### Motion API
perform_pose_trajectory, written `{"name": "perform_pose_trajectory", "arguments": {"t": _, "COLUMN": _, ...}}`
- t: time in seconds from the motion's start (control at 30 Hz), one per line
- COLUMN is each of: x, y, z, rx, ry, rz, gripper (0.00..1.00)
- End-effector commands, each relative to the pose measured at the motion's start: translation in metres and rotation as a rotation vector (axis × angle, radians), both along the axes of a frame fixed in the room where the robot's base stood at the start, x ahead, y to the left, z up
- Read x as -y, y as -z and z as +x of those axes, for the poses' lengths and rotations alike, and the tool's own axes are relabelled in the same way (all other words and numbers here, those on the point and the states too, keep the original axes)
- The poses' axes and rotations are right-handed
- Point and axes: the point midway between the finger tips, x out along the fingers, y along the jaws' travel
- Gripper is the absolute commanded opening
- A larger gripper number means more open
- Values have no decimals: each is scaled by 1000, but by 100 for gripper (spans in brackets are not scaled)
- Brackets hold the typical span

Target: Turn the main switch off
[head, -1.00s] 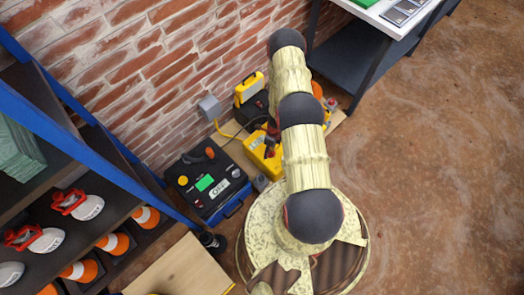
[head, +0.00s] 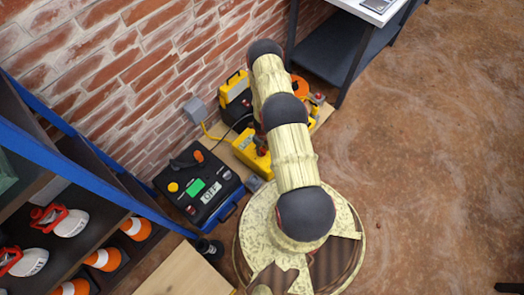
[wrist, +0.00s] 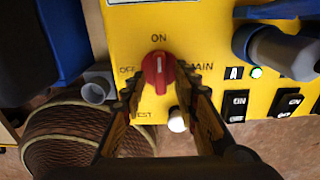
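The main switch is a red rotary knob (wrist: 158,70) on a yellow panel (wrist: 200,22) in the wrist view. Its pale-marked grip stands upright, toward the ON label above; OFF is at its left, TEST at lower left and MAIN at right. My gripper (wrist: 160,92) is open, with one finger on each side of the knob's lower part. I cannot tell whether the fingers touch it. In the head view the yellow unit (head: 247,150) stands on the floor by the brick wall, partly hidden by my arm, and my gripper is mostly hidden.
A blue plug (wrist: 280,50), a green lamp (wrist: 256,72) and black rocker switches (wrist: 237,105) are right of the knob. A black case (head: 200,190) stands left of the yellow unit. A blue-framed shelf (head: 75,170) is at left. Brown floor (head: 430,150) is clear at right.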

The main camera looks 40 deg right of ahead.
Motion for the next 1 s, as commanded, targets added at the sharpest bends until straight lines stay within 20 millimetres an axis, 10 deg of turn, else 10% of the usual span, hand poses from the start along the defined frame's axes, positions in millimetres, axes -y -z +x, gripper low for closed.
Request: {"name": "perform_pose_trajectory", "arguments": {"t": 1.0, "x": 0, "y": 2, "z": 1, "rx": 1, "ry": -1, "rz": 0, "gripper": 0}}
